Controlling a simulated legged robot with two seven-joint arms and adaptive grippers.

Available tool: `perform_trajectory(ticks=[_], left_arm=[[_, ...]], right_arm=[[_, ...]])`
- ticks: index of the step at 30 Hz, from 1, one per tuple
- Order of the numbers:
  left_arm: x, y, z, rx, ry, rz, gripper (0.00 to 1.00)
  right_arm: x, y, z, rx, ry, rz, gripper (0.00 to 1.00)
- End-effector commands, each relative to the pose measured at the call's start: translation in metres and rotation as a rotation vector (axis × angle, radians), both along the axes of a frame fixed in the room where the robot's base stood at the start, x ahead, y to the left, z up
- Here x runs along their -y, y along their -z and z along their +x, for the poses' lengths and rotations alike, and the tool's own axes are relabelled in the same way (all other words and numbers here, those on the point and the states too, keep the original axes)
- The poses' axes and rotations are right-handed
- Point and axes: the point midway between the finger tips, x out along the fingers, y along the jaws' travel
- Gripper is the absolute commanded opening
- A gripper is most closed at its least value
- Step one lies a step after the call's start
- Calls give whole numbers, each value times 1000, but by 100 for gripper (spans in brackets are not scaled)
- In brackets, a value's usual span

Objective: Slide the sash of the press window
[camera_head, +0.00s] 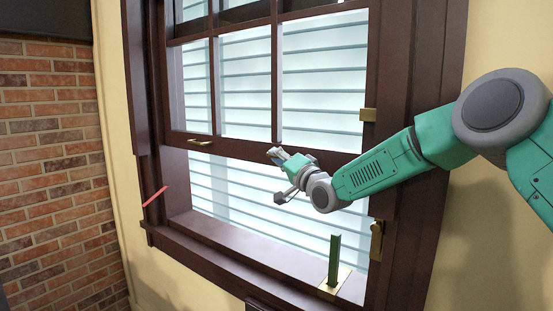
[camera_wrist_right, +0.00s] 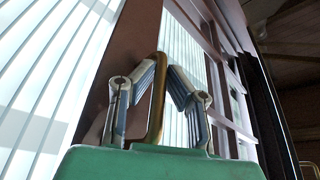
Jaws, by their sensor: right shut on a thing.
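The window sash is a dark wood frame with several panes, and its bottom rail (camera_head: 235,149) stands well above the sill (camera_head: 245,250), with an open gap below it. A brass handle (camera_head: 199,142) sits on the left part of the rail. My right gripper (camera_head: 273,153) is at the rail, right of that handle. In the right wrist view my right gripper (camera_wrist_right: 160,70) is closed around a brass bar handle (camera_wrist_right: 157,100), with one finger on each side. In the head view my gripper hides this handle. My left gripper is not in view.
A green upright post (camera_head: 334,259) stands on a brass plate at the sill's right. A red stick (camera_head: 155,196) juts from the left jamb. Brass fittings (camera_head: 368,115) (camera_head: 377,240) are on the right jamb. A brick wall (camera_head: 50,160) is at left.

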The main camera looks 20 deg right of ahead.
Motion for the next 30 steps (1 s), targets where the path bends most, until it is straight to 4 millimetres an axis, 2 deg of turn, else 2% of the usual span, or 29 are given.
perform_trajectory(ticks=[5, 12, 18, 24, 30], left_arm=[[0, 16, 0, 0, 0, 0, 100], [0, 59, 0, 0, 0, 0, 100], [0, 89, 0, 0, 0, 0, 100], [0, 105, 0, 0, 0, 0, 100], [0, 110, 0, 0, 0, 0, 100]], right_arm=[[1, 28, 0, -11, 1, 0, 0], [0, 94, 0, -22, -1, -5, 0], [0, 135, 0, -14, -1, -3, 0], [1, 159, -1, -8, 1, -1, 0], [1, 167, 0, -7, 2, -1, 0]])
